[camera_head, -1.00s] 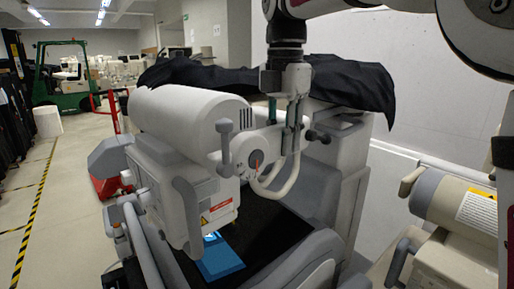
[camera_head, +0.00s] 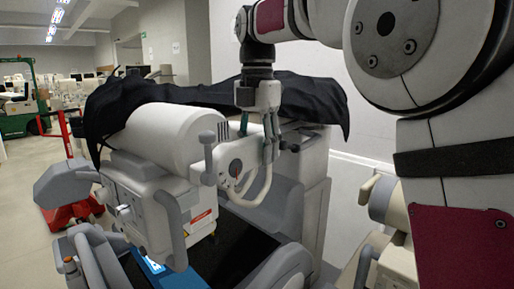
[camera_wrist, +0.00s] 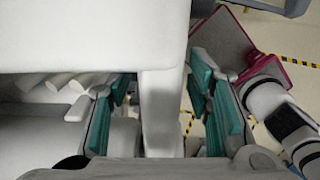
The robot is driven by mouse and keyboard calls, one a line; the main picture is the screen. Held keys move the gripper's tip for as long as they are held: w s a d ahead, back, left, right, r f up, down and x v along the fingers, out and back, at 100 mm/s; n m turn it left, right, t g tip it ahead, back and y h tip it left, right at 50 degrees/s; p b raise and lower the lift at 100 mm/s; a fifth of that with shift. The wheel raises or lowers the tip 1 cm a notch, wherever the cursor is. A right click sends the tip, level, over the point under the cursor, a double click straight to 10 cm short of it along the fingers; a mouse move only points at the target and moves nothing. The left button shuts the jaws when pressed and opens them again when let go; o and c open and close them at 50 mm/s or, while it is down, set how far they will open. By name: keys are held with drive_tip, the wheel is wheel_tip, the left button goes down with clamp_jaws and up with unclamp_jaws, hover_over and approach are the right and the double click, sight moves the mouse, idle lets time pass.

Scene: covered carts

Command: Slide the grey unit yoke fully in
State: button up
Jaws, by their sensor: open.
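The grey unit (camera_head: 165,135) has a pale cylindrical head and a boxy body with grey handles, and it stands on a cart. Its yoke appears to be the pale arm (camera_head: 232,172) with a dial, a knobbed handle and a curved loop at the unit's right side. My gripper (camera_head: 258,130) points down over this arm, with teal pads on its fingers. In the wrist view my gripper (camera_wrist: 162,105) is open, with a pale grey bar (camera_wrist: 160,115) between the pads and a gap at its right. I cannot tell whether either finger touches it.
A black cover (camera_head: 210,96) lies over the cart behind my gripper. A second pale unit (camera_head: 385,205) stands at the right, by a white wall. A red-based cart (camera_head: 70,213) and a green forklift (camera_head: 18,115) are at the left. Open floor lies at the left.

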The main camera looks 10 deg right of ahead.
drive_tip(key=shift+r, duration=3.75)
drive_tip(key=shift+a, duration=0.1)
drive_tip(key=c, duration=0.6)
drive_tip(key=shift+w+a+r, duration=0.1)
drive_tip(key=shift+a+r, duration=0.05)
drive_tip(key=shift+a, duration=0.2)
clamp_jaws()
drive_tip(key=a+r+t+h, duration=0.2)
drive_tip(key=a+r, duration=0.1)
drive_tip(key=a, duration=0.1)
drive_tip(key=x, duration=1)
